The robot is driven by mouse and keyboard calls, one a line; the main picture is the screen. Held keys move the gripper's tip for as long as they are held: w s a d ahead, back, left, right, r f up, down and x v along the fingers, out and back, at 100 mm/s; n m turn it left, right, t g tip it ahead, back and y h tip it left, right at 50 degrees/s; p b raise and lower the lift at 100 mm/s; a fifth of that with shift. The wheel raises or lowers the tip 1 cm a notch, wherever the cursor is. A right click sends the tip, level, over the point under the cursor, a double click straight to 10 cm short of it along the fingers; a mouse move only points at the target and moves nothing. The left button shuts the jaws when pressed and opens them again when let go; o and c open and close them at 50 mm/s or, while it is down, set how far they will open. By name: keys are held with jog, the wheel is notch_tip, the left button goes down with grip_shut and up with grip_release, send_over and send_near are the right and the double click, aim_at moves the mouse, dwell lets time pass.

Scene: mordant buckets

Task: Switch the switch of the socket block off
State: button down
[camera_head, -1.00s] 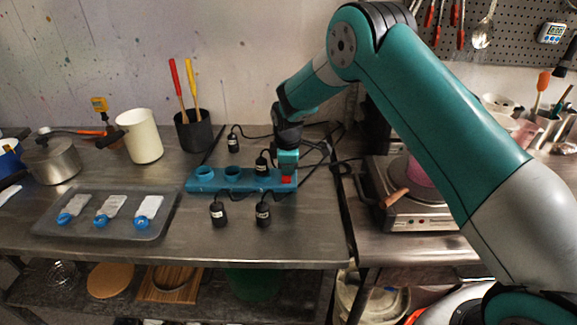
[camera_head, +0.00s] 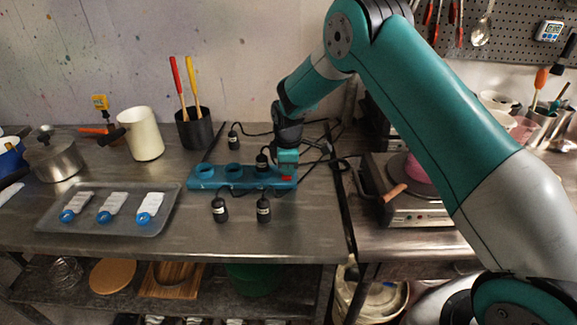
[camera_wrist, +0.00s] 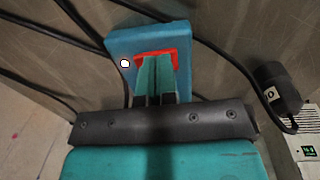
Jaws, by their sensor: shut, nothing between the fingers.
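The blue socket block (camera_head: 208,185) lies on the steel counter in the head view. It has open round sockets at its left and a red switch (camera_head: 286,178) near its right end. My gripper (camera_head: 287,160) is shut and empty, just above and behind the switch in that view. In the wrist view, the shut teal fingers (camera_wrist: 157,82) point at the red switch (camera_wrist: 171,53) and cover much of it. I cannot tell whether they touch it, or which way the rocker is tilted. A bright white round spot (camera_wrist: 125,63) shows on the block (camera_wrist: 117,45) beside the switch.
A black plug (camera_head: 262,161) stands at the block. Two plugs (camera_head: 220,210) (camera_head: 263,210) stand in front, another (camera_head: 234,139) behind. Cables run behind the block. A tray (camera_head: 160,222) with labelled tags is left, a hot plate (camera_head: 415,212) right. Bare counter lies in front.

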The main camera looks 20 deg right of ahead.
notch_tip(320, 180, up, 14)
jog(key=s, duration=0.1)
jog(key=shift+s+a, duration=0.3)
jog(key=shift+a, duration=0.05)
dwell(0.4)
jog(key=shift+w+d+b, duration=0.25)
jog(key=shift+w+b, duration=0.3)
jog(key=shift+w, duration=0.1)
jog(key=shift+f, duration=0.15)
jog(key=f+p, duration=0.1)
jog(key=f, duration=0.3)
jog(key=w+f+p, duration=0.1)
jog(key=f, duration=0.4)
jog(key=f+p, duration=0.2)
jog(key=f, duration=0.2)
jog(key=shift+w+d+f, duration=0.3)
jog(key=shift+f, duration=0.05)
